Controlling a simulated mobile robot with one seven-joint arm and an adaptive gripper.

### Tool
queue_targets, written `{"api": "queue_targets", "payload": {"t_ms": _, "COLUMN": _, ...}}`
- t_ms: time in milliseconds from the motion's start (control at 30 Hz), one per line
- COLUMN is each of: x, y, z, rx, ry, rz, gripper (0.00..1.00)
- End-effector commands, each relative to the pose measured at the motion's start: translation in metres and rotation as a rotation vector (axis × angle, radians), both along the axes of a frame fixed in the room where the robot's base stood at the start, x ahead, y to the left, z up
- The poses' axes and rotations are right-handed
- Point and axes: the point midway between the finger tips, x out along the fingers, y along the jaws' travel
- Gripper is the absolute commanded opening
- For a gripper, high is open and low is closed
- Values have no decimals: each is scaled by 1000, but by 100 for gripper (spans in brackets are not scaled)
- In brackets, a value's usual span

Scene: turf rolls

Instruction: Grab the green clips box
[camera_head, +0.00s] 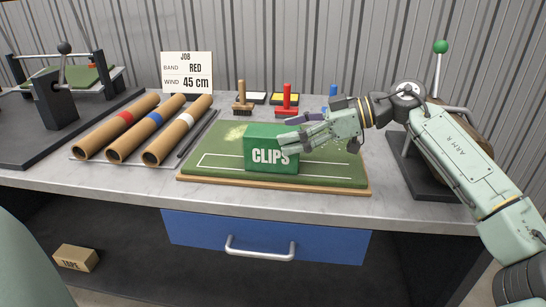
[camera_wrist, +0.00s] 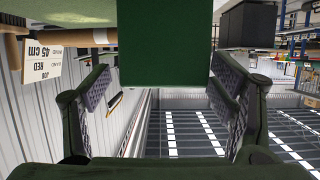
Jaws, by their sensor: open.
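The green clips box (camera_head: 262,150), with white CLIPS lettering, stands on a green turf mat (camera_head: 335,170) on the bench. My gripper (camera_head: 288,132) is open at the box's right end, with one finger across the upper front and the other behind the top. In the wrist view the box (camera_wrist: 165,45) is a dark green block at the top centre, between the open fingers of my gripper (camera_wrist: 165,85). Whether the fingers touch it cannot be told. Part of the box's upper right is hidden by the near finger.
Three brown rolls with red (camera_head: 122,118), blue (camera_head: 155,120) and white (camera_head: 187,119) bands lie at left. Stamps, including a red one (camera_head: 287,100), and ink pads stand behind the mat. A job card (camera_head: 187,72) reads RED, 45 cm. A blue drawer (camera_head: 200,230) is below.

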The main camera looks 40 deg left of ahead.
Motion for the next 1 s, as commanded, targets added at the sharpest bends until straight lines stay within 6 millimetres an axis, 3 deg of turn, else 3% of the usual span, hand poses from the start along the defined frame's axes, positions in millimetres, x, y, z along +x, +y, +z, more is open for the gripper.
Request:
{"api": "queue_targets", "payload": {"t_ms": 33, "x": -6, "y": 6, "z": -7, "rx": 2, "ry": -3, "rz": 3, "gripper": 78}}
{"api": "queue_targets", "payload": {"t_ms": 300, "x": -24, "y": 31, "z": -12, "rx": 2, "ry": -1, "rz": 4, "gripper": 78}}
{"api": "queue_targets", "payload": {"t_ms": 600, "x": -25, "y": 33, "z": -9, "rx": 1, "ry": 0, "rz": 1, "gripper": 77}}
{"api": "queue_targets", "payload": {"t_ms": 1000, "x": -25, "y": 33, "z": -10, "rx": 1, "ry": 0, "rz": 1, "gripper": 50}}
